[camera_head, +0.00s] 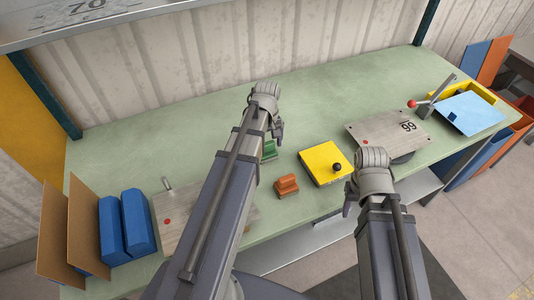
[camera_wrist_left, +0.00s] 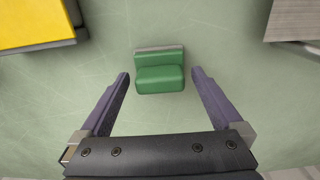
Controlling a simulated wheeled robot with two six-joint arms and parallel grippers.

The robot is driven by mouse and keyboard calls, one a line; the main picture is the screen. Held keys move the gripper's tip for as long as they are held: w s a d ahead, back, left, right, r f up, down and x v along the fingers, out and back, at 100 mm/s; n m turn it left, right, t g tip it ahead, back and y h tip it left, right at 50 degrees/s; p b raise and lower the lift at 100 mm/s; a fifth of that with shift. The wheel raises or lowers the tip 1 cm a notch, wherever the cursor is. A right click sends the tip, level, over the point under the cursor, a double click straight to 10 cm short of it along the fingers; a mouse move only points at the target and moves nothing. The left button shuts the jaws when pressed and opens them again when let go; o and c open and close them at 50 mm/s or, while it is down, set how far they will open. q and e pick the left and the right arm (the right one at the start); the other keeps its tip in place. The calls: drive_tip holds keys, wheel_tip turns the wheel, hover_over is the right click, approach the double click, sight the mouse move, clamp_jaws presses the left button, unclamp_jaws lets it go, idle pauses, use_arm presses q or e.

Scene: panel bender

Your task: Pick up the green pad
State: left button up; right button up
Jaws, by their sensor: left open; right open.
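The green pad (camera_wrist_left: 160,78) lies on the green bench top, seen from above in the left wrist view. In the head view the green pad (camera_head: 269,150) shows only in part, beside my left arm, which hides the rest. My left gripper (camera_wrist_left: 160,80) is open, with one finger on each side of the pad and a gap on both sides. In the head view my left gripper (camera_head: 277,132) is over the bench by the pad. My right gripper (camera_head: 348,208) is at the bench's front edge, away from the pad; its fingers are partly hidden.
An orange block (camera_head: 286,187) and a yellow plate (camera_head: 325,163) with a black knob lie to the right of the pad. A grey plate marked 99 (camera_head: 388,130) is further right. Blue blocks (camera_head: 138,222) stand at the left. The bench (camera_head: 160,125) behind is clear.

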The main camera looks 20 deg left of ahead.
sight(267, 143)
use_arm(q)
drive_tip(key=c, duration=1.4)
drive_tip(key=shift+r, duration=0.1)
wheel_tip(267, 143, up, 10)
drive_tip(key=p, duration=1)
